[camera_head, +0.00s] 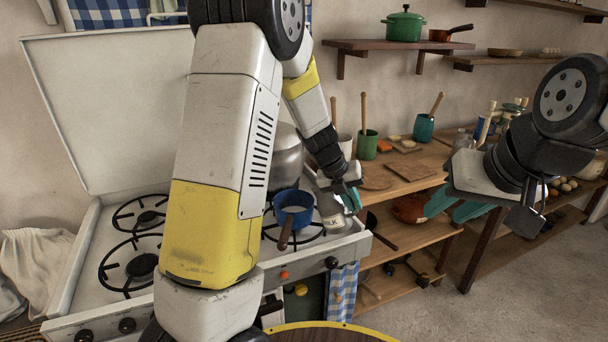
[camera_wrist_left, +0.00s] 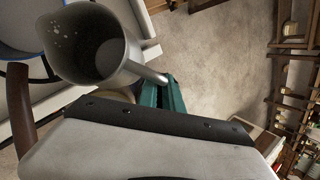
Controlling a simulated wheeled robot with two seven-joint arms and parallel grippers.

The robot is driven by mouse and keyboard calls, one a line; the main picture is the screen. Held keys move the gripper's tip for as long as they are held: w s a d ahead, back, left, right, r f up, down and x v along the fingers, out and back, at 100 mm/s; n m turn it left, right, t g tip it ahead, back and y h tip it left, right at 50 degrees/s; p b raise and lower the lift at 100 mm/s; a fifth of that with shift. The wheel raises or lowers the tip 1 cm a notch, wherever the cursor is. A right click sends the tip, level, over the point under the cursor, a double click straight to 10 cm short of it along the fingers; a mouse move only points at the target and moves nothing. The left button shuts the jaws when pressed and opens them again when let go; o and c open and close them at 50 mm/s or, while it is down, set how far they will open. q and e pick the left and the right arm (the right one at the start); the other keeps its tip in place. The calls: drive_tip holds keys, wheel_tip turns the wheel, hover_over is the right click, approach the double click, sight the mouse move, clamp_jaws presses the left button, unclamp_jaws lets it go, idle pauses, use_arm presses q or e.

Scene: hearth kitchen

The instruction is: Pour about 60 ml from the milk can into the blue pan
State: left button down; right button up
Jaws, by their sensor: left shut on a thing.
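The blue pan (camera_head: 305,217) stands on the stove, its brown handle toward the front; part of it shows at the left edge of the wrist view (camera_wrist_left: 44,68). The milk can (camera_head: 328,207), grey metal with a label, is just right of the pan. In the wrist view its open mouth (camera_wrist_left: 95,48) faces the camera, with pale specks on the inner wall. My left gripper (camera_head: 350,199) is shut on the can's handle; its teal fingers (camera_wrist_left: 168,95) show there. My right gripper (camera_head: 456,207) is far to the right, its teal fingers apart and empty.
A large grey pot (camera_head: 286,160) stands behind the pan. The front-left burners (camera_head: 140,266) are empty. A wooden shelf unit (camera_head: 405,235) with cups and boards is right of the stove. A round wooden top (camera_head: 325,333) is at the bottom edge.

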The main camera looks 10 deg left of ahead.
use_arm(q)
drive_tip(key=shift+s+d+f+m+t+y+p, duration=0.1)
drive_tip(key=shift+d+f+m+t+y+p, duration=0.15)
drive_tip(key=shift+d+f+y+p, duration=0.4)
drive_tip(key=shift+d+f+m+t+y+p, duration=0.2)
drive_tip(key=shift+f+t+y+p, duration=0.1)
drive_tip(key=shift+f+y+p, duration=0.55)
drive_tip(key=shift+s+d+f+m+t+y+p, duration=0.1)
drive_tip(key=shift+d+f+m+t+y+p, duration=0.15)
drive_tip(key=shift+d+f+y+p, duration=0.5)
drive_tip(key=shift+a+f+y, duration=0.2)
drive_tip(key=shift+a+y, duration=0.05)
drive_tip(key=shift+a, duration=0.05)
